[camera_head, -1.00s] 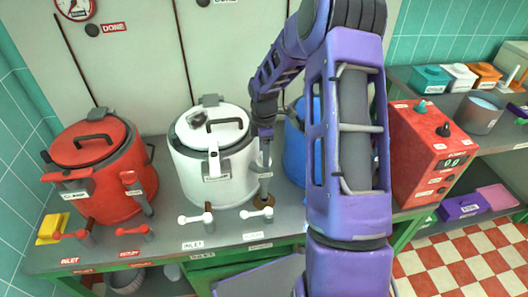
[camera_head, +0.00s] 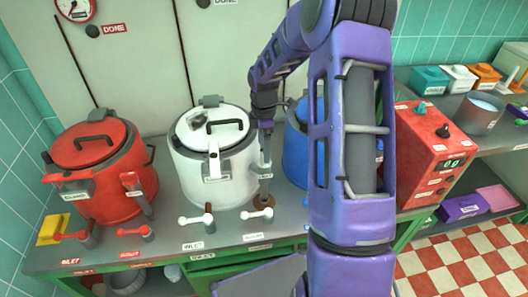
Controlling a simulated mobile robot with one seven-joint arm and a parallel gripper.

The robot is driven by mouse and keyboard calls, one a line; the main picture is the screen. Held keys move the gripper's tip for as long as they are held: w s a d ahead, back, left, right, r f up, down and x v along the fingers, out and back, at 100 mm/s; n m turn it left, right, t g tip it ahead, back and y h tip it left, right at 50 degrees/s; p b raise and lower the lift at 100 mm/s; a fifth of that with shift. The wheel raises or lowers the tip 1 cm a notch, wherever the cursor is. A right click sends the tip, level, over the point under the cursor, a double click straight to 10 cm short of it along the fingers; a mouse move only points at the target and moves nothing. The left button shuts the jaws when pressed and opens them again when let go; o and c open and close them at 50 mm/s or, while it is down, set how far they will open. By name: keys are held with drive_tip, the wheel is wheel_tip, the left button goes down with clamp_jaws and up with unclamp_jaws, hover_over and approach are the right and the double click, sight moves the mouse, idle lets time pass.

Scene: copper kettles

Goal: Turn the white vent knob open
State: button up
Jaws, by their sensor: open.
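The white kettle (camera_head: 208,165) stands mid-counter.
A red kettle (camera_head: 112,190) with red knobs stands left. A blue kettle (camera_head: 296,150) is partly hidden behind my arm. A red control box (camera_head: 423,165) stands right. Counter in front of the white kettle is narrow.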

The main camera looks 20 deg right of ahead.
wheel_tip(320, 180, up, 14)
drive_tip(key=p, duration=0.1)
idle(0.6)
